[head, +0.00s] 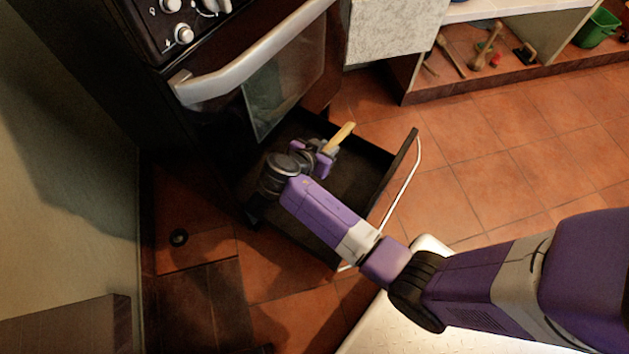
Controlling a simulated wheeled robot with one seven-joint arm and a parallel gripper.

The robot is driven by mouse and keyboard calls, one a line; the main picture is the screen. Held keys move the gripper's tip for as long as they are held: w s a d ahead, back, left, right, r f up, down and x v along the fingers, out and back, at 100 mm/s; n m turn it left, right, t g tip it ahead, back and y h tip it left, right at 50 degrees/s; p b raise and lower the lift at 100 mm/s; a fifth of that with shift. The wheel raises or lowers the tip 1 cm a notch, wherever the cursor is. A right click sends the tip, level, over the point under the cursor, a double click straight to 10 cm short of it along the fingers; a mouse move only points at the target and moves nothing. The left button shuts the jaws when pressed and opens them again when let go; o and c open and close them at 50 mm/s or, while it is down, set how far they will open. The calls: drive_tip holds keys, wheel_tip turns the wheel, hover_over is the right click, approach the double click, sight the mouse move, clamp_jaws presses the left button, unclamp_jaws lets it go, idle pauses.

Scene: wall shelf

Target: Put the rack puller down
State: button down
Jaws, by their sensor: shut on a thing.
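My gripper (322,157) is over the open drawer (384,160) at the bottom of the oven. It is shut on the rack puller (341,136), a light yellowish wooden piece that sticks out up and to the right of the fingers. The fingertips and the rest of the rack puller are small and partly hidden by my wrist. I cannot tell whether the rack puller touches the drawer floor.
The black oven (225,75) with its silver handle (250,62) stands at the upper left, close to my gripper. A low shelf (480,83) with wooden items and a green bucket (597,28) is at the upper right. The tiled floor (490,160) to the right is clear.

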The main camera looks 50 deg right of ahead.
wheel_tip(320, 180, down, 19)
drive_tip(key=b, duration=0.9)
drive_tip(key=shift+r, duration=0.25)
drive_tip(key=c, duration=1.2)
unclamp_jaws()
drive_tip(key=shift+a+r+p, duration=0.15)
drive_tip(key=shift+r+p, duration=0.1)
drive_tip(key=shift+p, duration=0.05)
drive_tip(key=p+v, duration=0.5)
drive_tip(key=v, duration=0.6)
drive_tip(key=shift+a, duration=0.2)
